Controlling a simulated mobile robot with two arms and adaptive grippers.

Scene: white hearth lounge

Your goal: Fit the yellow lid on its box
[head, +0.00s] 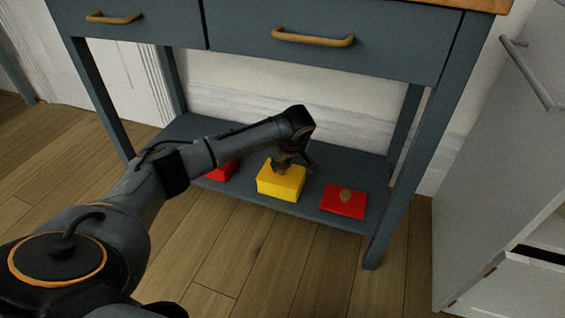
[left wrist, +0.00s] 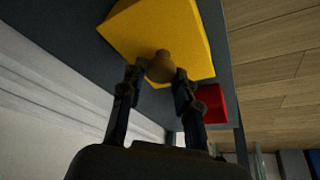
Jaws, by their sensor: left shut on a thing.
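The yellow box (head: 279,195) stands on the low shelf of a blue-grey table, in the middle of the head view. The yellow lid (left wrist: 180,28) has a wooden knob (left wrist: 160,67) on top. My left gripper (head: 288,166) points down over the box and is shut on the knob; its two fingers flank the knob in the left wrist view. In the head view the lid lies level on the box with no clear gap, but I cannot tell whether it is fully seated. My right gripper is not in view.
A red lid with a knob (head: 344,201) lies right of the yellow box on the shelf (head: 309,208). A red box (head: 222,173) is to the left, partly behind my arm. Table legs and the drawer front (head: 330,38) frame the space. A white cabinet (head: 500,150) stands at right.

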